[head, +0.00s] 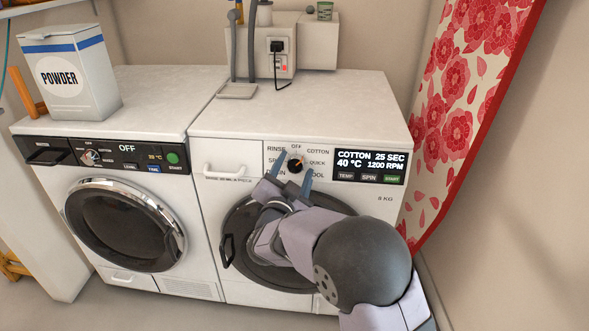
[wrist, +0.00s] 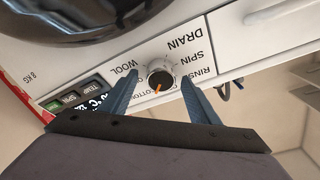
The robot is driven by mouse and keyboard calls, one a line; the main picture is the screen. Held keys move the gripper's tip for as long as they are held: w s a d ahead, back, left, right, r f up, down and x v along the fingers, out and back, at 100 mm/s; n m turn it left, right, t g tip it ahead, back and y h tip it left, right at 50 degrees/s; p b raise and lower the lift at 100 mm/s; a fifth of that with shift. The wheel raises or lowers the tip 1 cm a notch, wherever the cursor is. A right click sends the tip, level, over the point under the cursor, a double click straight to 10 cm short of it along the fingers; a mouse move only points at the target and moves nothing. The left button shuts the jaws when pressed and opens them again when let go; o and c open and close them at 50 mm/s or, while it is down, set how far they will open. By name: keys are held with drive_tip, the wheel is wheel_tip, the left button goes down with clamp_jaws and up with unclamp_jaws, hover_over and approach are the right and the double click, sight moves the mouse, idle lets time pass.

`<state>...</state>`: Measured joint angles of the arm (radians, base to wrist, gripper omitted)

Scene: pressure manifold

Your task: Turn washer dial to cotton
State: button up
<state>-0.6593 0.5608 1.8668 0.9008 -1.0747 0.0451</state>
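The washer dial (head: 296,163) is a round dark knob with an orange pointer, on the right-hand white washer's panel. In the head view its pointer is turned up and right, toward the COTTON label (head: 318,152). The washer display (head: 370,166) reads COTTON, 25 SEC, 40 °C, 1200 RPM. My gripper (head: 292,168) is open, with its blue fingers on either side of the dial. In the wrist view the dial (wrist: 160,74) sits between the finger tips, with a gap visible on both sides. The COTTON label is partly hidden there by my gripper.
TEMP, SPIN and START buttons (head: 392,178) sit under the display. A drawer handle (head: 224,172) is left of the dial.

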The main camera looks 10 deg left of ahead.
drive_tip(key=shift+s, duration=0.15)
drive_tip(key=s, duration=0.7)
drive_tip(key=shift+a, duration=0.4)
